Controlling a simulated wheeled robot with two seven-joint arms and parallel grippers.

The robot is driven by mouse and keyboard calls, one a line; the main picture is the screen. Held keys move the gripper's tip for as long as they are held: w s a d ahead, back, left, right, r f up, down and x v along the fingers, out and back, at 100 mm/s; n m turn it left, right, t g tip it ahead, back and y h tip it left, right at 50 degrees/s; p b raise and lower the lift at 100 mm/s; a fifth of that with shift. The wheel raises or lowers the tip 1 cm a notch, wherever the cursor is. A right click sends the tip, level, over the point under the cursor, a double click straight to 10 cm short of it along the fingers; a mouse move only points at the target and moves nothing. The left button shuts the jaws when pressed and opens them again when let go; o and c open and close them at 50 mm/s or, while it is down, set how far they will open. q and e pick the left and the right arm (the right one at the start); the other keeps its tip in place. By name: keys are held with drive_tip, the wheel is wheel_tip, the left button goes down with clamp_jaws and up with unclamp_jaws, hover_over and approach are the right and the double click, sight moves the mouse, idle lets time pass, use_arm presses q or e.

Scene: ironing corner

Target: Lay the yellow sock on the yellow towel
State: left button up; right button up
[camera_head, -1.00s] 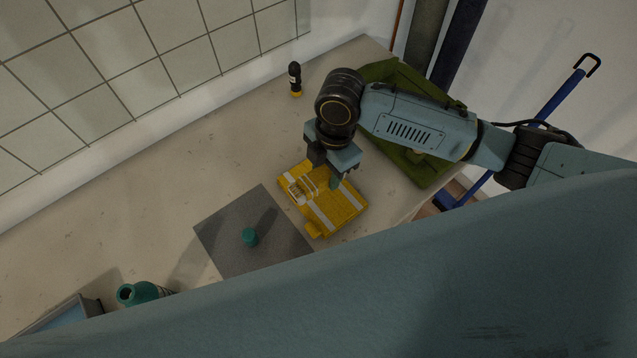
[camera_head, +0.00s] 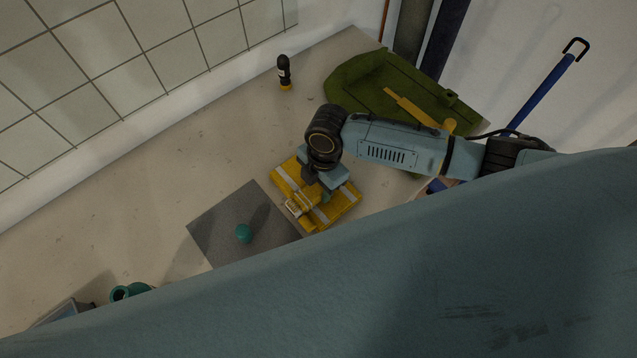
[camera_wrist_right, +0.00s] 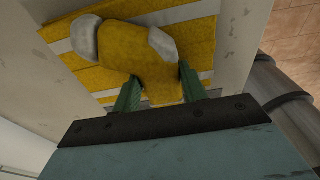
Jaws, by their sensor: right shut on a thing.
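The yellow towel (camera_head: 345,203), folded with pale stripes, lies on the worktop just right of the grey mat. My right gripper (camera_head: 318,190) is above it, pointing down. In the right wrist view the gripper (camera_wrist_right: 158,84) is shut on the yellow sock (camera_wrist_right: 140,58), which has pale grey patches. The sock lies across the view of the striped towel (camera_wrist_right: 65,75); I cannot tell whether it touches the towel. In the head view the sock (camera_head: 303,199) shows partly beside the fingers, over the towel's left part. My left gripper is not in view.
A grey mat (camera_head: 220,228) with a small teal object (camera_head: 243,233) lies left of the towel. A green tray-like thing (camera_head: 360,85) holding an orange-yellow item (camera_head: 410,107) is behind my right arm. A teal bottle (camera_head: 122,292) is front left.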

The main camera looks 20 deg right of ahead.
drive_tip(key=shift+f, duration=0.1)
drive_tip(key=o, duration=1)
drive_tip(key=shift+o, duration=0.2)
wheel_tip(320, 180, up, 12)
drive_tip(key=d+p, duration=0.1)
drive_tip(key=shift+w+d, duration=0.2)
drive_tip(key=shift+w, duration=0.05)
